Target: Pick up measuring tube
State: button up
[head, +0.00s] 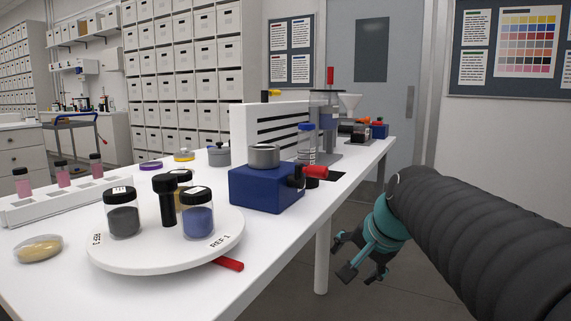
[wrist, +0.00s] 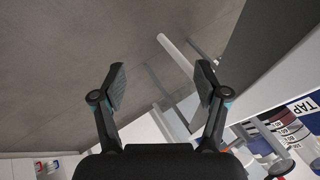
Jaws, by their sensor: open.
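The measuring tube (head: 306,146) looks like a clear upright cylinder with a blue top. It stands on the white table (head: 165,285), behind a dark blue box (head: 262,188) with a grey round top. The box and its red-tipped knob hide the tube's lower part. My gripper (head: 357,262) is open and empty, beside the table's right edge and below its top, apart from the tube. In the wrist view my gripper (wrist: 161,84) has its fingers wide apart over the floor. I cannot identify the tube surely in the wrist view.
A white turntable (head: 165,255) carries several dark-lidded jars at the front. A white slotted panel (head: 270,125) and a machine with a funnel (head: 348,103) stand near the tube. A table leg (head: 321,255) is near my gripper. Floor right of the table is free.

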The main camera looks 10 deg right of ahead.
jog(key=w+d+r+m+t+y, duration=0.1)
jog(key=w+r+m+t+y, duration=0.15)
jog(key=w+r+m, duration=0.8)
jog(key=m+t, duration=0.3)
jog(key=m, duration=0.5)
send_near(311, 146)
jog(key=s, duration=0.1)
jog(key=w+f+m, duration=0.1)
jog(key=w, duration=0.1)
jog(key=w+a+f+m, duration=0.1)
jog(key=w, duration=0.1)
jog(key=w+a+f+m+y, duration=0.1)
jog(key=w+m, duration=0.1)
jog(key=shift+w+b, duration=0.35)
jog(key=shift+w, duration=0.05)
jog(key=shift+d+x, duration=0.15)
jog(key=shift+x, duration=1.25)
jog(key=shift+d+x, duration=0.1)
jog(key=shift+x, duration=1.3)
jog(key=shift+w, duration=0.1)
jog(key=shift+c, duration=0.2)
jog(key=c, duration=1.3)
jog(key=shift+c, duration=0.2)
